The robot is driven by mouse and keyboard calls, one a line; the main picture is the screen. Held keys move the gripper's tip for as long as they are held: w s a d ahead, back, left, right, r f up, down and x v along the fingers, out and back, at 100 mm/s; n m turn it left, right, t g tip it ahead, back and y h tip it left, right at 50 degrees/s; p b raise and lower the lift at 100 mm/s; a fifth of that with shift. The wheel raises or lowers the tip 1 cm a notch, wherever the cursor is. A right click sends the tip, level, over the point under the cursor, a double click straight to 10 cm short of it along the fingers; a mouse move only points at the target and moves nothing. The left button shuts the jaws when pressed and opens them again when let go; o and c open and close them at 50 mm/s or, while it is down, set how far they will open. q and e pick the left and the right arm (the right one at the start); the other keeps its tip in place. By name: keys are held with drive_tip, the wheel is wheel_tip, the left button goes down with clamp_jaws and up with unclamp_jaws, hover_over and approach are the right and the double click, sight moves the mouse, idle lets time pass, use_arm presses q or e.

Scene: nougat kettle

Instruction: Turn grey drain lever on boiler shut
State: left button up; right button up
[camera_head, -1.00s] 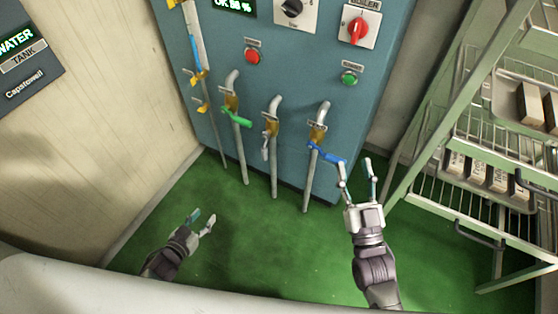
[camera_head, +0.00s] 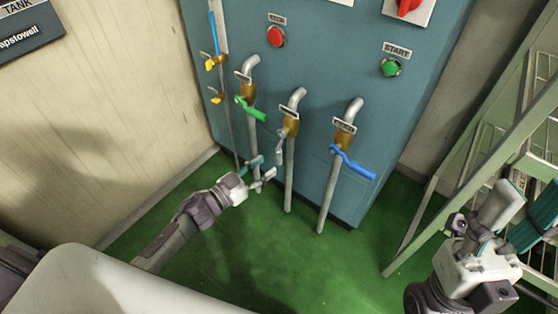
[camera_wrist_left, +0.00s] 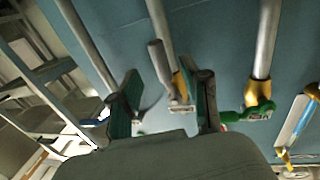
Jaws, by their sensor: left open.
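The boiler (camera_head: 320,60) is a teal-blue cabinet with drain pipes on its front. The grey drain lever (camera_head: 280,148) hangs down along the middle pipe from a brass valve (camera_head: 290,125). In the left wrist view, the grey lever (camera_wrist_left: 158,60) shows beyond the gap between my fingers. My left gripper (camera_head: 262,168) is open and empty, low and left of the grey lever in the head view. It appears apart from the lever; exact depth is unclear. My right gripper (camera_head: 515,215) looks open and empty, at the far right by the rack.
A green lever (camera_head: 251,109) sits on the pipe to the left, and a blue lever (camera_head: 353,164) on the pipe to the right. Yellow taps (camera_head: 211,63) are further left. A green metal rack (camera_head: 470,150) stands at the right. The green floor (camera_head: 260,250) is clear.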

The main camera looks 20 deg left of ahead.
sight(276, 159)
use_arm(q)
drive_tip(key=b+x, duration=0.1)
drive_tip(key=x, duration=0.5)
drive_tip(key=shift+c, duration=0.3)
clamp_jaws()
